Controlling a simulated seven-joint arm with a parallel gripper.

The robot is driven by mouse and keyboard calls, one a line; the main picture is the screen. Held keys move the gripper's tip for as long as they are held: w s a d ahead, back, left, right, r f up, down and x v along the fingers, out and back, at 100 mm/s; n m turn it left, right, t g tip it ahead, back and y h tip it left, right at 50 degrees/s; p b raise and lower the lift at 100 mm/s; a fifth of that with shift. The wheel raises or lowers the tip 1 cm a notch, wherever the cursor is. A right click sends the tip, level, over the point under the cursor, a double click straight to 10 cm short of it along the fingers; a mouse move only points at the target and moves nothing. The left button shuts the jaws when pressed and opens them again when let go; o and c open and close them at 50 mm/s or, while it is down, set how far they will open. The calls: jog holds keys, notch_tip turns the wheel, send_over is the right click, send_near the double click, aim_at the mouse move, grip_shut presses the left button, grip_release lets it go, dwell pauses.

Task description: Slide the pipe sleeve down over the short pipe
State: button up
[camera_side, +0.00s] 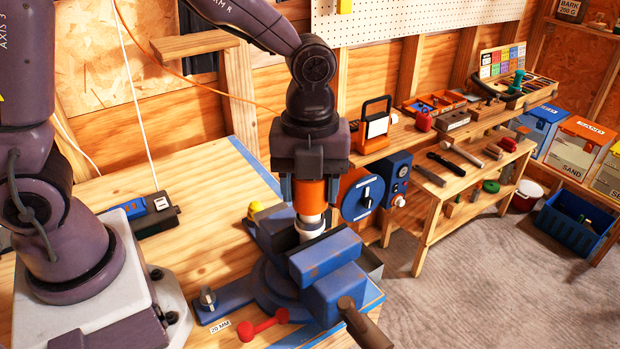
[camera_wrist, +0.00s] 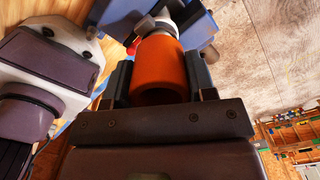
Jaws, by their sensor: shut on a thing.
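The orange pipe sleeve (camera_side: 309,201) is between the two fingers of my gripper (camera_side: 310,188), which is shut on it and points down. In the wrist view the sleeve (camera_wrist: 160,72) sits between the fingers (camera_wrist: 160,80). The short white pipe (camera_side: 309,230) stands upright in the blue vise (camera_side: 325,258), directly under the sleeve. The pipe (camera_wrist: 153,27) also shows past the sleeve's far end in the wrist view. The sleeve's lower end meets the pipe's top in the picture; I cannot tell whether it is around the pipe or just above it.
The vise handle (camera_side: 362,322) sticks out at the front. A red double-ended tool (camera_side: 263,325) lies on the bench near the vise. A blue round-faced device (camera_side: 362,197) stands close behind, right of the sleeve. The bench left of the vise (camera_side: 205,250) is largely clear.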

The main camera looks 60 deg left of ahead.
jog(key=shift+f, duration=0.95)
jog(key=o, duration=1)
notch_tip(320, 180, up, 13)
jog(key=shift+r, duration=0.1)
jog(key=s+a+n+t, duration=0.2)
jog(key=s+a+n, duration=0.1)
jog(key=n, duration=0.5)
jog(key=s+a+n+t, duration=0.1)
jog(key=s+a+n, duration=0.2)
jog(key=s+n, duration=0.2)
jog(key=s+a+r+n+t, duration=0.1)
jog(key=s+a+n, duration=0.3)
jog(key=n, duration=0.8)
jog(key=shift+t, duration=0.8)
